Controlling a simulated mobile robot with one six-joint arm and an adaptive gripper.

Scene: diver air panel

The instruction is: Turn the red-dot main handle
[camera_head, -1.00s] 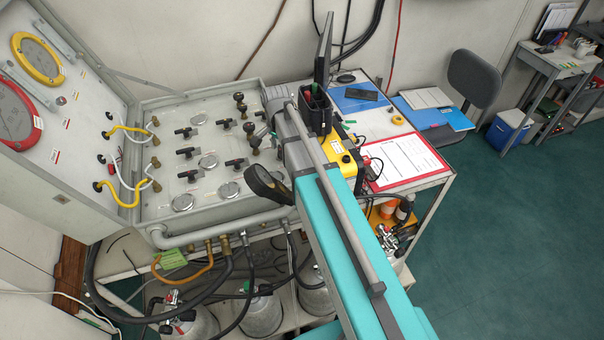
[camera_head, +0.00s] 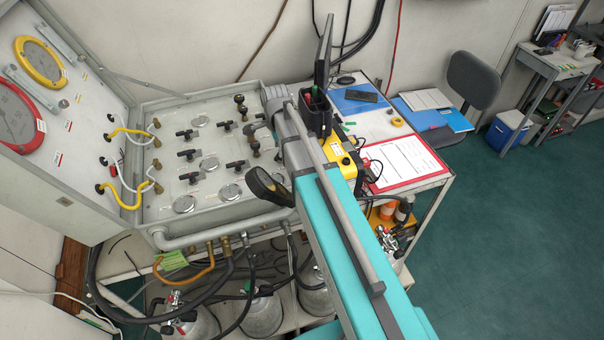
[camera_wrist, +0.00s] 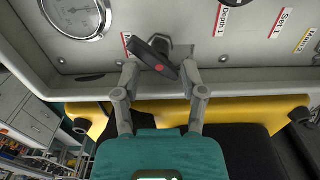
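The main handle (camera_wrist: 153,57) is a black bar with a red dot, tilted down to the right, on the grey panel in the wrist view. My gripper (camera_wrist: 161,70) is open, one finger on each side of the handle's lower part. The bar's lower right end is close to the right finger; I cannot tell whether they touch. In the head view, the panel (camera_head: 215,150) lies in an open case with several black handles. My arm hides the gripper and I cannot make out the red dot there.
A round gauge (camera_wrist: 76,14) sits left of the handle in the wrist view. Hoses and cylinders (camera_head: 262,315) are below the panel. Open floor lies at right.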

